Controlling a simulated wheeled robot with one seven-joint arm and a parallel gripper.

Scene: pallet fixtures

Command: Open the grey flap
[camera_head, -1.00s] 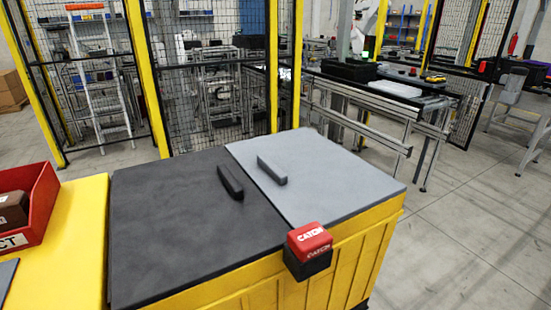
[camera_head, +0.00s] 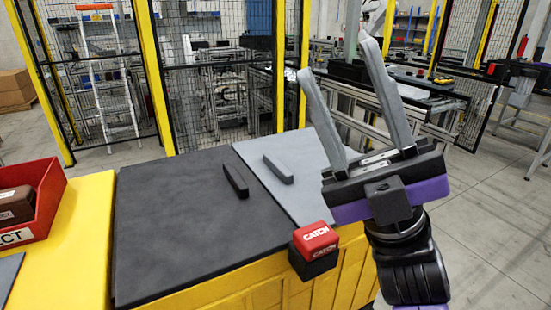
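The grey flap (camera_head: 293,206) lies flat and closed on the right part of the yellow box's top. A red and black catch (camera_head: 315,240) sits at the front edge of the box, below the flap.
A black flap (camera_head: 185,225) with a dark handle (camera_head: 235,181) lies closed on the left. A red bin (camera_head: 45,205) stands on a yellow surface at far left. Yellow-framed mesh fencing (camera_head: 205,80) and a conveyor stand behind. Open floor (camera_head: 490,230) lies on the right.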

